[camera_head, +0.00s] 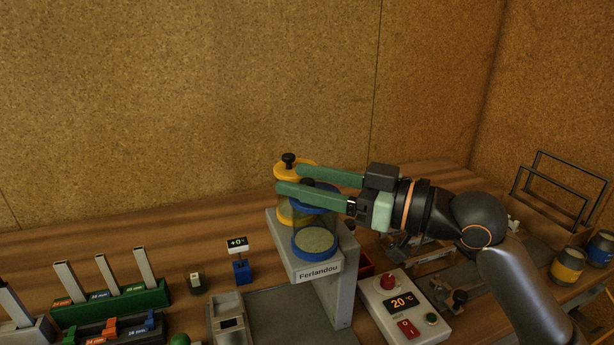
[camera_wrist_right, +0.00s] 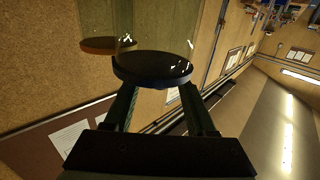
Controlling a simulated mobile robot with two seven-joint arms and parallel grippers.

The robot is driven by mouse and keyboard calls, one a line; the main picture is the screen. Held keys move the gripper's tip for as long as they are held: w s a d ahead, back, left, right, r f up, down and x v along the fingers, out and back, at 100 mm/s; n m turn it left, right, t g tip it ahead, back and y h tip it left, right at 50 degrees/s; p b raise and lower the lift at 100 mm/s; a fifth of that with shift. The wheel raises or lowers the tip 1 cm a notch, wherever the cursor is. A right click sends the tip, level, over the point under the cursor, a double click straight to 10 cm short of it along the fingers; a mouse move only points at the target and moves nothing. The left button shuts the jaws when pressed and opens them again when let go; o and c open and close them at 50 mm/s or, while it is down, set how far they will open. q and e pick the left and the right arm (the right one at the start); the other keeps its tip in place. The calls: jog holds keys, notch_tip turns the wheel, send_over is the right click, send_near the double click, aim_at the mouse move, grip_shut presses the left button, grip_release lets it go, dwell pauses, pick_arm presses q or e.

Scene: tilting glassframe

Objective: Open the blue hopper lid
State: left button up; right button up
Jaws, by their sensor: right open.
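The blue hopper lid (camera_head: 308,207) tops a clear jar with a blue lower ring and pale grains inside, on a grey stand (camera_head: 343,285) labelled Ferlandou. Contact with the knob cannot be told. In the right wrist view, a dark disc with a bluish rim (camera_wrist_right: 152,69) lies beyond the fingertips (camera_wrist_right: 158,92). My left gripper is out of view.
A yellow-lidded hopper (camera_head: 291,168) with a black knob stands close behind the blue one. A control box (camera_head: 404,306) reading 20 °C is at front right. A cork wall rises behind the table.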

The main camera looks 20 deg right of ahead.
grip_shut()
dwell(0.4)
dwell(1.0)
